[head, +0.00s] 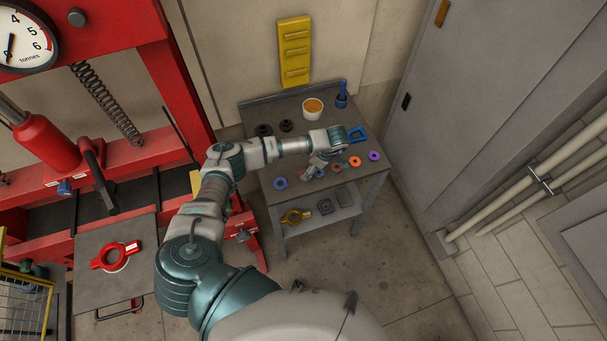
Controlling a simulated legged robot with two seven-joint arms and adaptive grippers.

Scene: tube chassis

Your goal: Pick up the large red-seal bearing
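A row of small coloured rings lies along the front of the grey workbench (365,172): a blue ring (280,183), an orange-red ring (355,161), a purple ring (374,155), and another orange-red ring (337,167). Some red and blue shows close to my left gripper (312,172), partly covered by it. I cannot tell which piece is the large red-seal bearing. My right gripper is not in view.
A red press (165,70) stands left; a grey cabinet (470,90) stands right.

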